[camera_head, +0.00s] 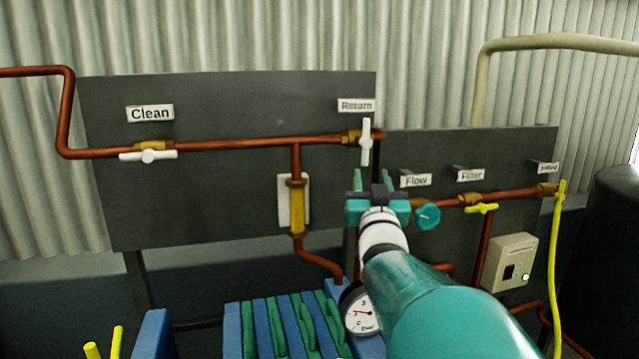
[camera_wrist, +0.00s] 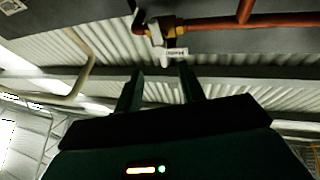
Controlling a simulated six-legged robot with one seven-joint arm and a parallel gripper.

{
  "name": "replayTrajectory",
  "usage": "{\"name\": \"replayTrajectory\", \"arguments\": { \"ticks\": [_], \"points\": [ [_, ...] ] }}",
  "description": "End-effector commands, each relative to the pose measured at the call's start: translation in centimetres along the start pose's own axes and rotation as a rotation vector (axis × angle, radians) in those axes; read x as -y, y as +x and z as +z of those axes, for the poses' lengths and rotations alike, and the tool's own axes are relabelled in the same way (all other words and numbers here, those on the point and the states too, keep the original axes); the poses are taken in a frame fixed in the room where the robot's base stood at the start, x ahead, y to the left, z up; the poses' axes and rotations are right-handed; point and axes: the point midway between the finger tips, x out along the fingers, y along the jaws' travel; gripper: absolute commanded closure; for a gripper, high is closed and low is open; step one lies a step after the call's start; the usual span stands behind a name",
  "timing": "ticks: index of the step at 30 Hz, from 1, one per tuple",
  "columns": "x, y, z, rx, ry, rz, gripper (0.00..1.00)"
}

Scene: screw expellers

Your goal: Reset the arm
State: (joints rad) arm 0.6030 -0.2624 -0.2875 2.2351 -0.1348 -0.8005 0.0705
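My teal arm reaches up from the lower right in the head view. My gripper (camera_head: 374,180) is in front of the dark panel, just below the white handle of the Return valve (camera_head: 366,142), which stands vertical. In the wrist view the two fingers of my gripper (camera_wrist: 162,72) are apart with nothing between them. The white valve handle (camera_wrist: 156,34) shows beyond the fingertips, and a gap seems to separate them. I cannot tell the exact depth of that gap.
The Clean valve handle (camera_head: 148,156) lies horizontal on the copper pipe (camera_head: 230,145). Right of my gripper are a teal Flow knob (camera_head: 428,216), a yellow Filter handle (camera_head: 482,208) and a control box (camera_head: 510,262). A round gauge (camera_head: 361,309) and blue-green machinery (camera_head: 290,325) sit below.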

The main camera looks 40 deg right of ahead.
Motion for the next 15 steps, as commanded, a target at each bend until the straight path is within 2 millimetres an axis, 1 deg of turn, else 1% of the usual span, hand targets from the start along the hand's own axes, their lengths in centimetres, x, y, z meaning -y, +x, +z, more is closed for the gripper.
{"name": "replayTrajectory", "arguments": {
  "ticks": [1,4,15],
  "points": [
    [-0.01,-0.53,-0.06,-0.001,0.001,0.000,0.61],
    [0.00,-1.01,0.00,0.000,0.000,0.000,0.61],
    [0.00,-1.07,0.01,0.000,0.000,0.000,0.61]
  ]
}}
